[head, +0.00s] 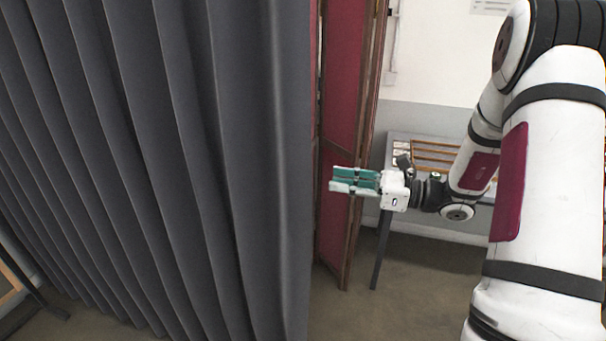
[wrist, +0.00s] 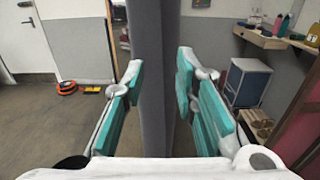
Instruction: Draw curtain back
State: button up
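The curtain (head: 150,150) is dark grey, hangs in vertical folds and fills the left half of the head view. Its free right edge hangs straight down, left of my gripper (head: 338,181). My gripper has teal finger pads, points left toward that edge and is open. In the head view a small gap shows between the fingertips and the curtain edge. In the wrist view the curtain (wrist: 154,60) shows edge-on as a grey vertical strip between the two spread fingers. I see no finger pressing on it.
A folding screen with dark red panels and wooden frame (head: 343,110) stands just behind my gripper. A grey table (head: 398,150) with a wooden rack (head: 440,155) stands behind my arm. The wrist view shows a door (wrist: 28,40), an orange round object (wrist: 67,87) and a blue cabinet (wrist: 248,83).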

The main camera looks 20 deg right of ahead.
aim_at(302, 176)
jog(key=p+x, duration=0.1)
jog(key=x, duration=0.8)
jog(key=shift+w+a, duration=0.1)
jog(key=shift+a, duration=0.1)
grip_shut()
